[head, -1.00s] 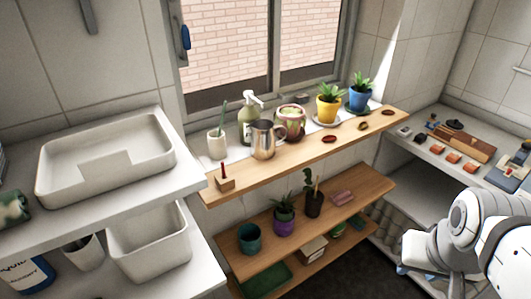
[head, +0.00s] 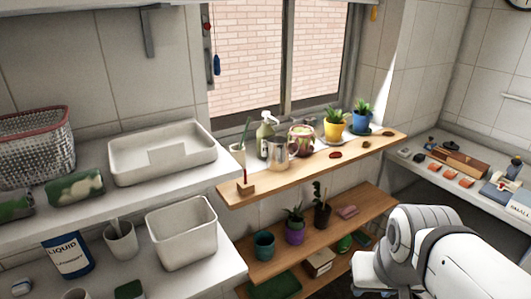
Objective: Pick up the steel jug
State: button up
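The steel jug (head: 278,154) stands upright on the wooden shelf (head: 318,164) under the window. A green pump bottle (head: 264,140) is behind it to the left, and a round reddish-brown pot (head: 301,139) is close on its right. A white cup (head: 237,155) with a brush is to its left. My arm shows at the lower right, well apart from the jug. I cannot make out my gripper's fingers in this view.
A small wooden block with a red stick (head: 245,187) stands at the shelf's left front edge. Yellow (head: 334,124) and blue (head: 361,117) plant pots stand farther right. A lower shelf (head: 330,227) holds more pots. A white counter with a tray (head: 160,152) is at left.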

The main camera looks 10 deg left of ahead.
aim_at(278, 158)
jog(key=u, duration=0.05)
jog(key=i, duration=1)
jog(key=u, duration=0.05)
